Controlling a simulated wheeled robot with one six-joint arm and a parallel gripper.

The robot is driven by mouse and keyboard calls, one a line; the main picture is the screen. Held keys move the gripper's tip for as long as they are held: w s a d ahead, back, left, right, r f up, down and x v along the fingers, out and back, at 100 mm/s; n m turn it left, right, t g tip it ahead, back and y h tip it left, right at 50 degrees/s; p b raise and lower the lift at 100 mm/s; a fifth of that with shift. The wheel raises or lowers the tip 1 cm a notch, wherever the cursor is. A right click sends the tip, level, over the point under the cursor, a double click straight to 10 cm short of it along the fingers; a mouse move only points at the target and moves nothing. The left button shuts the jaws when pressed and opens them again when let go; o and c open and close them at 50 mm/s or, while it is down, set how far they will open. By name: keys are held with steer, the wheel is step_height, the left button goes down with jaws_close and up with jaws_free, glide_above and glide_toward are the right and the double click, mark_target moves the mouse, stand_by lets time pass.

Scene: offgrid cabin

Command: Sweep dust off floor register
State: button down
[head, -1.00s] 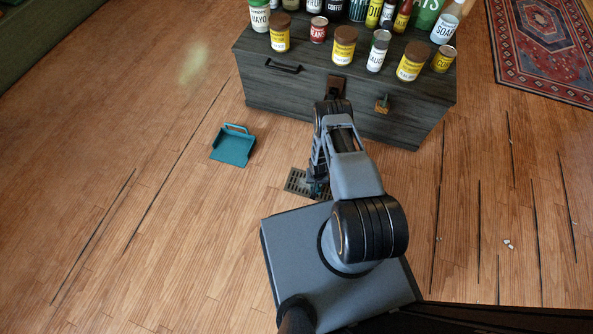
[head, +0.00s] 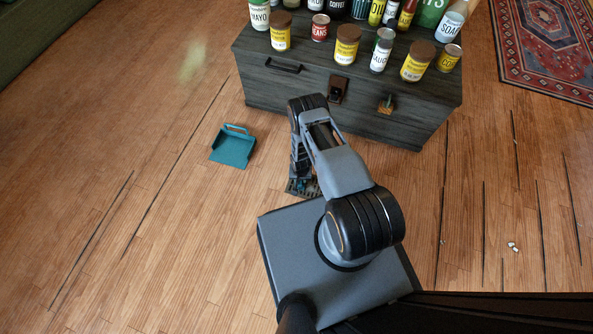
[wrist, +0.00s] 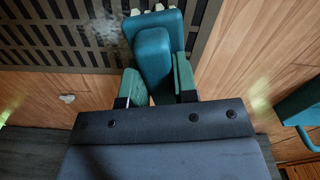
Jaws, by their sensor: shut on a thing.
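My gripper (wrist: 159,76) is shut on a teal brush (wrist: 153,58), with one finger on each side of it in the wrist view. The brush's pale bristle tufts show at the top edge, over the right part of the dark slotted floor register (wrist: 62,36). A greyish dust patch (wrist: 116,42) lies on the register left of the brush. In the head view my arm covers most of the register (head: 291,189) and the brush. Contact between bristles and register cannot be told. A teal dustpan (head: 233,148) sits left of the register; its edge shows in the wrist view (wrist: 299,103).
A dark wooden chest (head: 270,88) with several jars, cans and bottles on top stands behind the register. Small white bits (head: 513,246) lie on the floor at right, and a pale speck (wrist: 68,98) lies beside the register. The left floor is clear.

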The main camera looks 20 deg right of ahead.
steer(key=shift+w+r+p, duration=0.2)
steer(key=shift+r+p, duration=0.5)
steer(key=shift+r, duration=0.55)
steer(key=shift+a+r+p, duration=0.25)
steer(key=shift+r+p, duration=0.65)
steer(key=shift+r, duration=0.1)
steer(key=shift+s+d+r+p, duration=0.1)
steer(key=shift+r+p, duration=1.35)
steer(key=shift+r, duration=0.35)
